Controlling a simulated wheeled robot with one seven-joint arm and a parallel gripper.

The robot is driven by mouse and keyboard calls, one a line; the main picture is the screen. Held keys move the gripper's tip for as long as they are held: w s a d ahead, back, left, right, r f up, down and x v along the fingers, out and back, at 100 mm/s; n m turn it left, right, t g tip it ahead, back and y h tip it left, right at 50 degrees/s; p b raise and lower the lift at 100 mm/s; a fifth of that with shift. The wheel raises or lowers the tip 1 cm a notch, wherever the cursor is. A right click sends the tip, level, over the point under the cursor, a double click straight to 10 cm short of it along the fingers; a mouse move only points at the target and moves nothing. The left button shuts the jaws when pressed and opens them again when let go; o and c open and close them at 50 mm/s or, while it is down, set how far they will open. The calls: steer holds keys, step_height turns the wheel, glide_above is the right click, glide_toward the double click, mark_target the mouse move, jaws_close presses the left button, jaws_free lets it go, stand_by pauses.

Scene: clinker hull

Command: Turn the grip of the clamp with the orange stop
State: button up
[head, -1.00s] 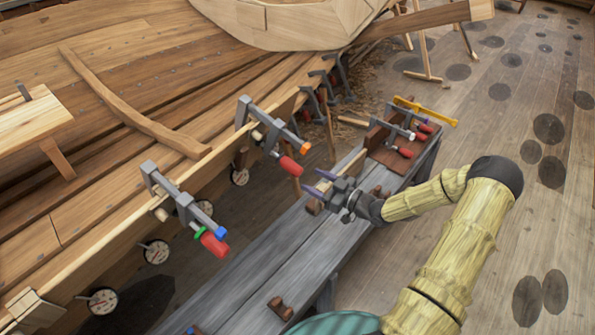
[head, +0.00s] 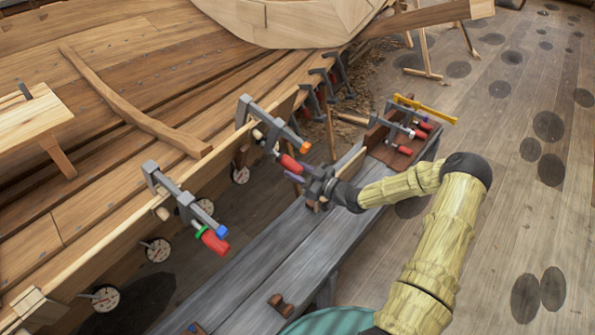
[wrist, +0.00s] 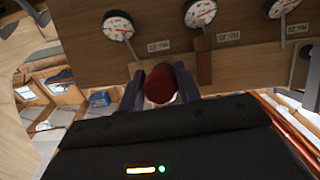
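The clamp with the orange stop (head: 268,130) is fixed on the hull's upper plank edge in the head view. Its red grip (head: 290,164) points down and right, towards my gripper (head: 300,173). In the wrist view the red grip (wrist: 160,85) shows end-on between my two fingers, one on each side. The fingers of my gripper (wrist: 160,78) stand apart around the grip and look open, with no clear squeeze on it. The orange stop (head: 304,145) sits just above and right of the grip in the head view.
A second clamp with a blue stop (head: 190,208) and green ring is at lower left on the same plank. A grey bench (head: 265,262) runs below my arm, with a brown rack (head: 385,150) of clamps at its far end. Round dials (wrist: 118,27) show behind the grip.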

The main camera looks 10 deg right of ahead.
steer(key=shift+m+y+b, duration=0.3)
steer(key=shift+b, duration=0.05)
steer(key=shift+f+m+g+y+b, duration=0.1)
steer(key=shift+m+g+y+b, duration=0.3)
steer(key=shift+m+g+b, duration=0.25)
steer(key=m+g+y, duration=0.1)
steer(key=m, duration=0.1)
steer(key=shift+m+g+y+b, duration=0.25)
steer(key=shift+m+y+b, duration=0.1)
steer(key=shift+y, duration=0.05)
steer(key=m+g+y, duration=0.1)
steer(key=m+y, duration=0.1)
steer(key=shift+s+m+b, duration=0.1)
steer(key=shift+m+b, duration=0.2)
steer(key=shift+b, duration=0.1)
steer(key=shift+m+g+y+b, duration=0.3)
steer(key=shift+m+y, duration=0.3)
steer(key=shift+m, duration=0.5)
steer(key=o, duration=1)
steer(key=shift+r, duration=0.2)
